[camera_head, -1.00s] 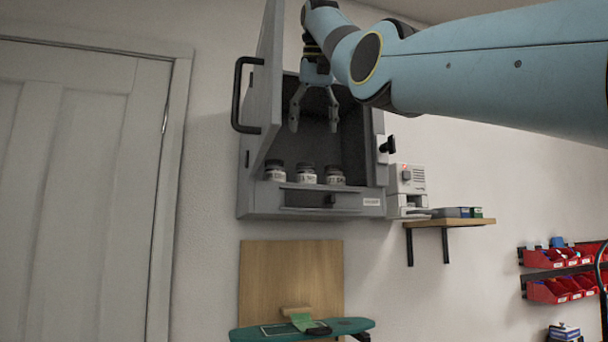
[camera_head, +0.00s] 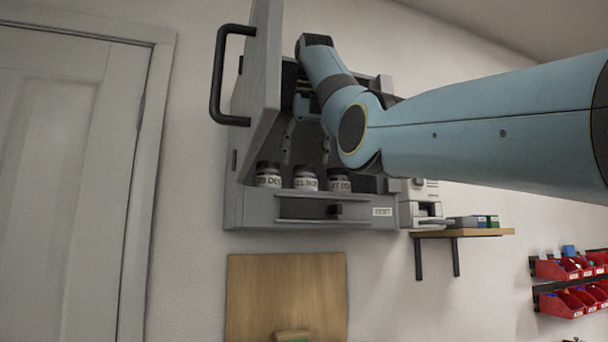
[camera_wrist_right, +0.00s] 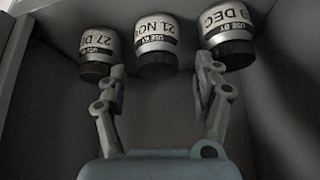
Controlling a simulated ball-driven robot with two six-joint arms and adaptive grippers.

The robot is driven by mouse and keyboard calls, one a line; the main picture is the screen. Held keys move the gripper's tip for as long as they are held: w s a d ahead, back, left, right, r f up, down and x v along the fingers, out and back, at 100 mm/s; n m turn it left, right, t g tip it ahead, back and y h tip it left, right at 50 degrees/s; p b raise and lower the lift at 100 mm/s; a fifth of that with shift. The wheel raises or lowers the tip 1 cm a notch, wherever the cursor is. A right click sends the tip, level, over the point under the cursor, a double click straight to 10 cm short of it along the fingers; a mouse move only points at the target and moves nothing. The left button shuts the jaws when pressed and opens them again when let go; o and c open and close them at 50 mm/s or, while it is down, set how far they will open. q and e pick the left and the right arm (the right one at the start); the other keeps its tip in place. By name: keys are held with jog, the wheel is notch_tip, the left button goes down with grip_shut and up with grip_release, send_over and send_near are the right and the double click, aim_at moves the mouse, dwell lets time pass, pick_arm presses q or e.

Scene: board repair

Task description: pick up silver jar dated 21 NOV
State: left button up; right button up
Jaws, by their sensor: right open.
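The silver jar dated 21 NOV (camera_head: 306,179) stands upright in the middle of a row of three on the front ledge of the open wall cabinet. It has a dark lid and a white label. In the right wrist view the 21 NOV jar (camera_wrist_right: 156,38) appears upside down, its lid between and just beyond the fingertips. My right gripper (camera_head: 306,153) is open and empty, fingers pointing down, above and apart from the jar. It also shows in the wrist view (camera_wrist_right: 160,66). My left gripper is not in view.
A similar jar stands on each side: one at left (camera_head: 269,175), a 27 DEC jar (camera_wrist_right: 100,46) at right in the head view. The cabinet's door (camera_head: 262,75) stands open at left with a black handle. A small shelf (camera_head: 465,233) is at right.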

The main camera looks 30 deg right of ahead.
aim_at(304, 173)
jog(key=p+x, duration=0.1)
jog(key=p, duration=0.1)
jog(key=shift+w+d+f+p, duration=0.2)
jog(key=shift+w+p, duration=0.05)
jog(key=shift+p, duration=0.15)
jog(key=p+x, duration=0.1)
jog(key=x, duration=0.2)
jog(key=shift+w+d+f, duration=0.15)
jog(key=shift+d+f, duration=0.05)
jog(key=shift+f, duration=0.1)
jog(key=shift+a, duration=0.1)
jog(key=shift+c, duration=0.2)
jog(key=c, duration=0.9)
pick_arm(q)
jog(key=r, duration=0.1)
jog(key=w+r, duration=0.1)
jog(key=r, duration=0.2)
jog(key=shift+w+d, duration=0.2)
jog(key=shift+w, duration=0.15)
pick_arm(e)
jog(key=shift+c, duration=0.6)
